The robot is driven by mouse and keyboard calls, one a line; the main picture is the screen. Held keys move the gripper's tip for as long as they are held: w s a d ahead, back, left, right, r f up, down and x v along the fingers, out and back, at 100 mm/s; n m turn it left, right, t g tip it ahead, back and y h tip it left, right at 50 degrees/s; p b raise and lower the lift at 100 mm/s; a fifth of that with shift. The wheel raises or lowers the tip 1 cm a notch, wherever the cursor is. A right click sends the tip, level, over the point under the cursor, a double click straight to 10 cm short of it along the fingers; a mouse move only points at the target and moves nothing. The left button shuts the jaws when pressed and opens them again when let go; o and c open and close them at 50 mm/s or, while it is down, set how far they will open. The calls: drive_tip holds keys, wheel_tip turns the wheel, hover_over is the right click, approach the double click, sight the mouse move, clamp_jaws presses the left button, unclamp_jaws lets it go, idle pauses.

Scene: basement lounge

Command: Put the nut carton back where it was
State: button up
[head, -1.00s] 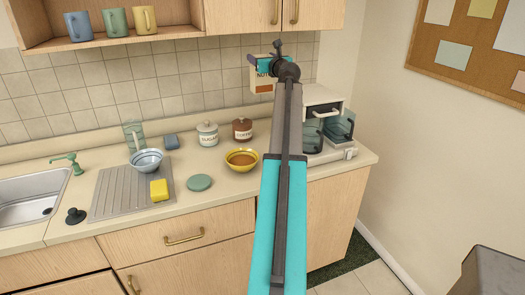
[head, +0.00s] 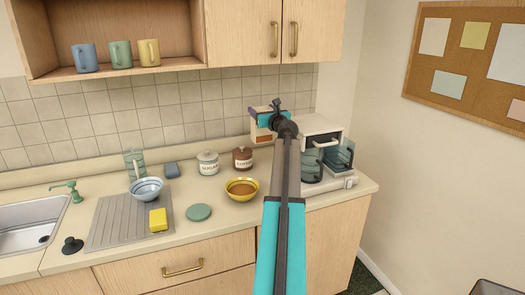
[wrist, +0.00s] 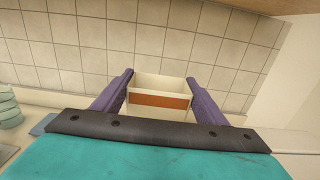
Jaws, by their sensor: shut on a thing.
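The nut carton (head: 260,132) is a small cream box with an orange-brown band, in front of the tiled wall above the back of the counter. My gripper (head: 264,116) is shut on it. In the wrist view the carton (wrist: 158,88) sits between the two purple fingers of my gripper (wrist: 158,90), one finger along each side. The carton looks upright and clear of the counter. Its lower part in the wrist view is hidden by my gripper body.
The brown coffee canister (head: 242,158), sugar canister (head: 208,163) and yellow bowl (head: 241,188) stand on the counter, left of my arm. A white coffee maker (head: 318,128) with glass pots is on the right. The wall cabinet (head: 250,28) hangs above.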

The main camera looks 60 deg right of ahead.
sight(262, 142)
wheel_tip(262, 142, down, 15)
drive_tip(key=shift+r, duration=0.2)
drive_tip(key=shift+f, duration=0.1)
idle(0.4)
drive_tip(key=shift+f+p, duration=0.3)
drive_tip(key=shift+f, duration=1.9)
drive_tip(key=o, duration=1.6)
drive_tip(key=shift+r, duration=0.2)
drive_tip(key=shift+s, duration=0.1)
drive_tip(key=shift+b+v, duration=1.4)
drive_tip(key=shift+v, duration=4.55)
drive_tip(key=shift+a, duration=0.1)
